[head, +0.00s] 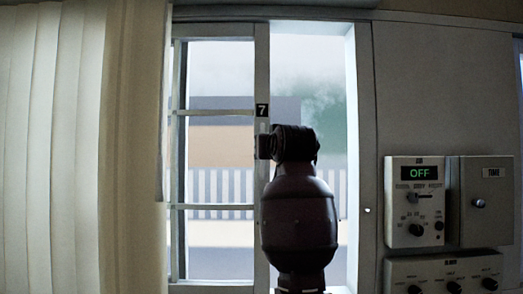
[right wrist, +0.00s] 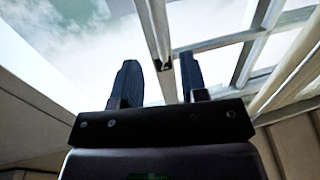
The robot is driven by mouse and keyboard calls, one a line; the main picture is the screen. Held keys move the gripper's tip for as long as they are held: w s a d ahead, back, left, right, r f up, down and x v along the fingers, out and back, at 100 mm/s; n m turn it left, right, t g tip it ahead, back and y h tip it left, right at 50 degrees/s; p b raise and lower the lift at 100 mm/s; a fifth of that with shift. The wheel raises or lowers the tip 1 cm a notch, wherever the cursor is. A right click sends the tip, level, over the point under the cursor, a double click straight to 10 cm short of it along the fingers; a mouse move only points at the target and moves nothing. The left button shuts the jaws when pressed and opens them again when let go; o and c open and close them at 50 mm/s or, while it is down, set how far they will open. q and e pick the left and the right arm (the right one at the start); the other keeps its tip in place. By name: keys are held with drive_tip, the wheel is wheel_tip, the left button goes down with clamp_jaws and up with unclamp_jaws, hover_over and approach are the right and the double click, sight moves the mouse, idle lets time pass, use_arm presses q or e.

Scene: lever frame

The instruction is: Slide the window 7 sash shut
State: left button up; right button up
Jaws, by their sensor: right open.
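The window 7 sash (head: 262,60) is a grey frame with crossbars, standing at the left of the window opening. Its right stile carries a black "7" label (head: 262,110). To its right the opening is clear to the jamb (head: 364,150). My right gripper (right wrist: 160,80) is open, with two dark fingers spread. In the right wrist view the sash stile (right wrist: 153,30) shows between the fingers, with gaps on both sides; whether it lies in the jaws or beyond them I cannot tell. In the head view my wrist hides the stile's lower part. My left gripper is out of view.
A pale curtain (head: 75,150) hangs on the left, beside the sash. Right of the window, the wall holds a control box (head: 417,200) reading OFF, a box marked TIME (head: 486,200) and a lower panel with knobs (head: 445,272).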

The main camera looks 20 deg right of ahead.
drive_tip(key=p, duration=0.3)
hover_over(263, 172)
drive_tip(key=shift+w+f, duration=0.15)
drive_tip(key=shift+w, duration=0.15)
drive_tip(key=shift+c, duration=0.4)
clamp_jaws()
